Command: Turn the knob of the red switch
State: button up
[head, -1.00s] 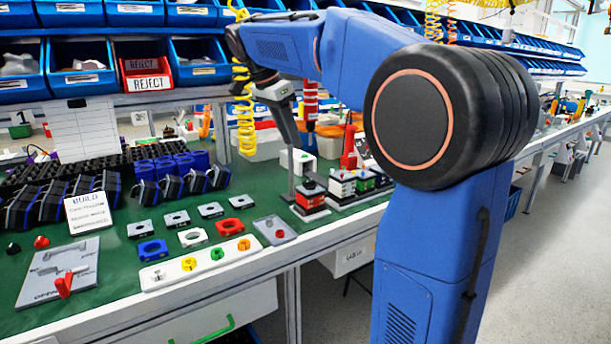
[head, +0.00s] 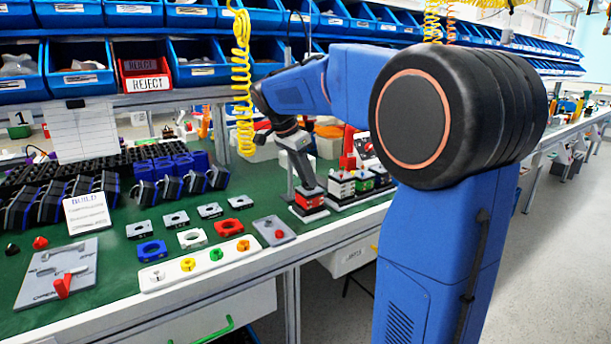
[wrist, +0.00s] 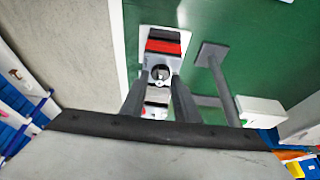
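My gripper (head: 304,184) points down just above the switch. In the wrist view my gripper (wrist: 157,80) is open, with one finger to either side of the knob. Gaps seem to show beside the knob, but I cannot tell whether either finger touches it.
More switches, including a green one (head: 363,181), stand close to the right on pale bases. A grey post (wrist: 215,75) rises beside the switch in the wrist view. A yellow coiled hose (head: 242,90) hangs left of my arm. Green bench top lies to the left.

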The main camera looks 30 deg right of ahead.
grip_shut()
jog(key=shift+s+n, duration=0.1)
jog(key=shift+n, duration=0.3)
jog(key=n+t, duration=0.1)
jog(key=n, duration=0.1)
jog(key=shift+s+d+n, duration=0.1)
jog(key=shift+s+n, duration=0.05)
jog(key=shift+n, duration=0.25)
jog(key=n, duration=0.1)
jog(key=n+t, duration=0.1)
jog(key=n, duration=0.1)
jog(key=shift+s+d+n+t+y, duration=0.1)
jog(key=shift+s+n+t+y, duration=0.1)
jog(key=shift+n+t+y, duration=0.15)
jog(key=n, duration=0.1)
jog(key=n+t+y, duration=0.1)
jog(key=n, duration=0.1)
jog(key=n+y, duration=0.1)
jog(key=n, duration=0.1)
jog(key=shift+s+d, duration=0.15)
jog(key=shift+d, duration=0.15)
jog(key=n+y, duration=0.1)
jog(key=n, duration=0.1)
jog(key=n+y, duration=0.1)
jog(key=n, duration=0.2)
jog(key=shift+d+n+t, duration=0.2)
jog(key=shift+n+t, duration=0.15)
